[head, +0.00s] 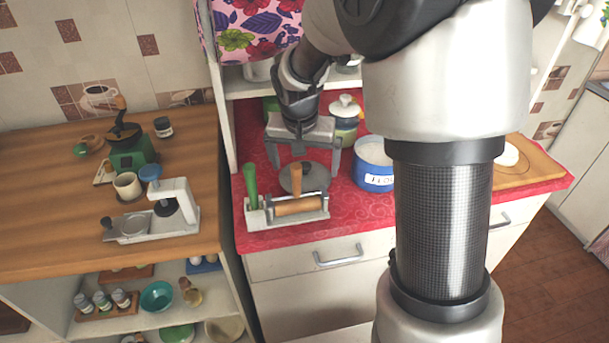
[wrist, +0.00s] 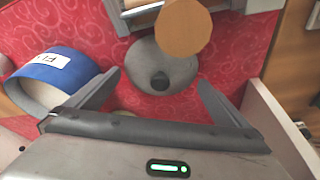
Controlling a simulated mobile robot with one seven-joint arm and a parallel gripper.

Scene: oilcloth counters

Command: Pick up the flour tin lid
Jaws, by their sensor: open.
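The flour tin lid (head: 316,178) is a grey disc lying on the red oilcloth. In the wrist view the lid (wrist: 141,62) shows its dark knob, and a round wooden end covers part of its far edge. My gripper (head: 305,170) is open and empty above the lid. In the wrist view its two fingers (wrist: 160,80) are spread to either side of the knob, apart from it. The blue flour tin (head: 373,178) stands to the right, its label facing front; it also shows at left in the wrist view (wrist: 62,72).
A pale holder (head: 258,219) with a green-handled tool (head: 250,184) and wooden-handled items stands just in front of the lid. A lidded jar (head: 345,118) stands behind. A cabinet side panel (wrist: 272,125) is close to my gripper. A wooden board (head: 520,170) lies at right.

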